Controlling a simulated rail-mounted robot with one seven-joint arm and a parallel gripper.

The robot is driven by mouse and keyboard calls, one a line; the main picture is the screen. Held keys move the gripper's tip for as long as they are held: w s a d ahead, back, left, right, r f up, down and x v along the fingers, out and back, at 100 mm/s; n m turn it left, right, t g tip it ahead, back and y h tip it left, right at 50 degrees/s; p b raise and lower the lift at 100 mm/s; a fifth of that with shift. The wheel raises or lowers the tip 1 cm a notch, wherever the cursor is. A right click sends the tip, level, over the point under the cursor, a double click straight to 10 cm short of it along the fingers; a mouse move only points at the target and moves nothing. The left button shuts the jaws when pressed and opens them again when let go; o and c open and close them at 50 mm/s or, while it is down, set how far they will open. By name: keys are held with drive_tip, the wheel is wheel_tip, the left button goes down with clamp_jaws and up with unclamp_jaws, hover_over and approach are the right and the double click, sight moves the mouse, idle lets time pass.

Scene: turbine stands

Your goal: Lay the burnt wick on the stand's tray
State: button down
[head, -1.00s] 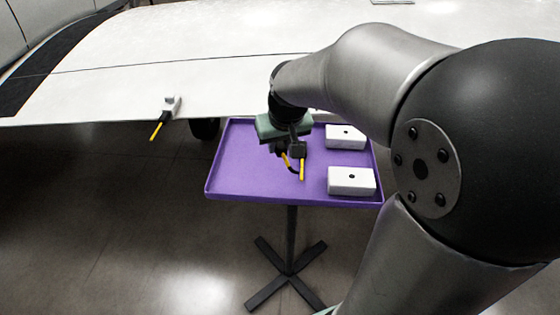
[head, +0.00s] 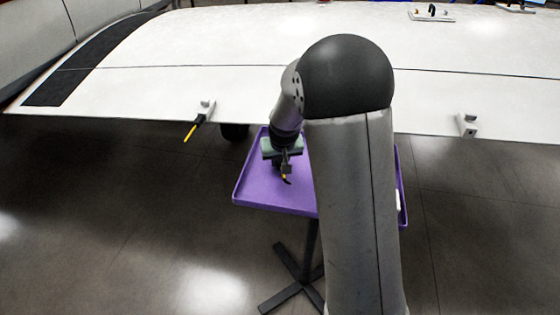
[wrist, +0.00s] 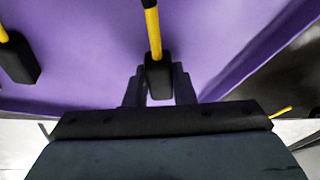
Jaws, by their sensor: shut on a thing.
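My gripper (head: 286,170) is over the left part of the purple tray (head: 247,184) on its stand. In the wrist view my gripper (wrist: 159,85) is shut on the black base of a wick (wrist: 153,35) with a yellow rod. A second wick (wrist: 19,58), also black and yellow, shows over the tray at the left and is apart from my fingers. I cannot tell from these views which is burnt, or whether the held wick touches the tray.
A white wing (head: 250,95) runs behind the tray. A yellow wick (head: 190,132) hangs from a mount on its edge at left; an empty mount (head: 467,124) is at right. My arm hides much of the tray's right side. A white block (head: 397,200) barely shows there.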

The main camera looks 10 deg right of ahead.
drive_tip(key=shift+f, duration=0.55)
drive_tip(key=shift+s+f, duration=0.1)
drive_tip(key=shift+s, duration=0.05)
